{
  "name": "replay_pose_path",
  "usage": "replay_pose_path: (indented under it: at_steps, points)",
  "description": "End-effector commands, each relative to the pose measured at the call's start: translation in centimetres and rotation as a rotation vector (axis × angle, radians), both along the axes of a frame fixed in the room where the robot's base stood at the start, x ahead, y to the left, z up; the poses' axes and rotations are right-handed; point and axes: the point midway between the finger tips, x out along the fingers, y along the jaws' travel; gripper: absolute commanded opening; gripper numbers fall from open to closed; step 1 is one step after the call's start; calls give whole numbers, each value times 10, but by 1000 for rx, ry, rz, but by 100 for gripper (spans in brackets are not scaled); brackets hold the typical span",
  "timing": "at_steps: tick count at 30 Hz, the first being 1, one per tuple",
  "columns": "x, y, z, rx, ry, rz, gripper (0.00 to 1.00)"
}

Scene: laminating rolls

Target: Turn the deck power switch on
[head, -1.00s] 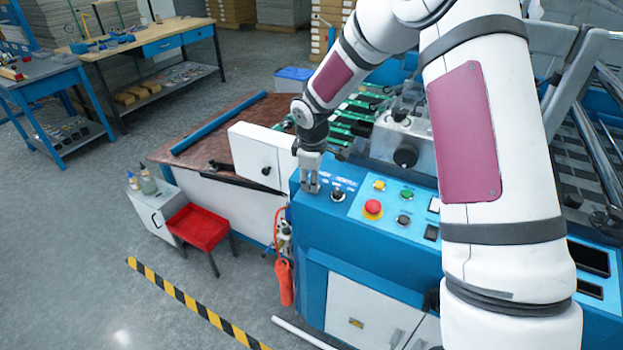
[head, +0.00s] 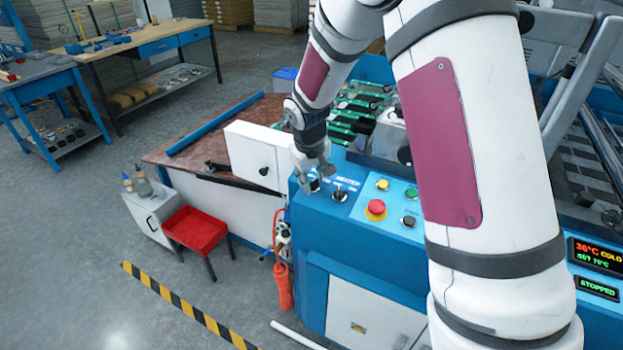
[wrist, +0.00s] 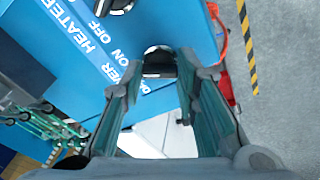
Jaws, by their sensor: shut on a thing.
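The deck power switch is a black rotary knob (wrist: 158,60) at the left end of the blue control panel (head: 349,225). My gripper (head: 318,177) reaches down to it and is shut on it; in the wrist view its two fingers (wrist: 160,72) stand on either side of the knob. The fingers hide part of the knob and of the "POWER" label, so I cannot read its pointer exactly. The displays at the right of the panel are lit: the upper display (head: 597,256) reads 36°C COLD and the lower display (head: 597,289) reads STOPPED.
The heater knob (head: 339,193) sits just right of the power switch. Further right are a red emergency button (head: 375,208), a yellow button (head: 382,185) and a green button (head: 411,193). A white box (head: 253,157) stands close on the left.

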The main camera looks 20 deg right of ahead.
Motion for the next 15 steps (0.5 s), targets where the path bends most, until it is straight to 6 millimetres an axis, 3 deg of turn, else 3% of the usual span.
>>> replay_pose_path:
  at_steps: [15]
  points:
    - [0, 0, 0, 4, -3, -29, 0]
